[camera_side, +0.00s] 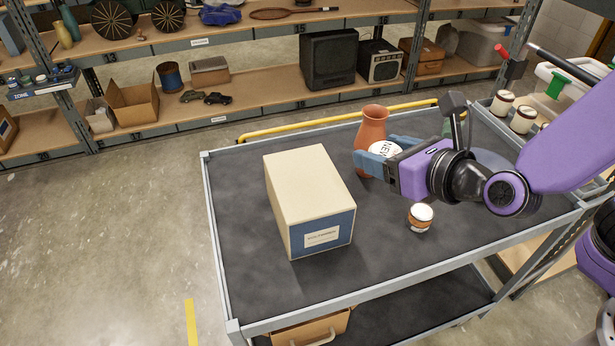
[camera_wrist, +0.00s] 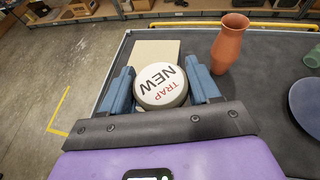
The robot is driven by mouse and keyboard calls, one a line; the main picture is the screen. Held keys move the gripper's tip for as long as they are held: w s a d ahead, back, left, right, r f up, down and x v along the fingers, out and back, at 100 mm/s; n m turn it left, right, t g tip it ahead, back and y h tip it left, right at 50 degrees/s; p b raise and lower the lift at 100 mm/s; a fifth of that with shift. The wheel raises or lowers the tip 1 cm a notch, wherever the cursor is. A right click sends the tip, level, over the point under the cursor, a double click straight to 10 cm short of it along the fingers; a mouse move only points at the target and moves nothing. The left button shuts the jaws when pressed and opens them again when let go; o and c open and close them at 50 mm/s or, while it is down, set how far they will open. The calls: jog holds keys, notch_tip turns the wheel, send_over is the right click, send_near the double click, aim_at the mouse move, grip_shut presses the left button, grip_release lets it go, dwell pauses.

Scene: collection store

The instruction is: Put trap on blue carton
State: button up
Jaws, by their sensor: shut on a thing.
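The trap is a round white-topped thing lettered "NEW TRAP" in the wrist view (camera_wrist: 161,86). My gripper (camera_wrist: 162,88) is shut on it, with a blue finger at each side. In the side view, my gripper (camera_side: 378,152) holds the trap (camera_side: 385,150) above the cart, in front of the clay vase. The blue carton (camera_side: 318,238) is a box with a cream top and a blue lower band, standing left of my gripper. Its cream top (camera_wrist: 155,48) shows beyond the trap in the wrist view, partly hidden by it. Nothing lies on the part of the top that shows.
A clay vase (camera_side: 373,122) stands close behind my gripper. A small white-lidded jar (camera_side: 420,217) stands in front and below. A dark blue plate (camera_wrist: 306,100) lies to the right. The dark cart top (camera_side: 240,270) is bare around the carton. Shelves stand behind.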

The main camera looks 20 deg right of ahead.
jog(key=w+a+f, duration=0.4)
jog(key=w+a, duration=0.1)
jog(key=w, duration=0.2)
send_over(310, 188)
jog(key=f, duration=0.5)
jog(key=shift+s+d+f, duration=0.15)
jog(key=shift+s, duration=0.05)
jog(key=shift+w+f, duration=0.15)
jog(key=shift+f, duration=1.6)
jog(key=shift+f, duration=0.15)
jog(key=o, duration=1)
jog(key=shift+o, duration=0.2)
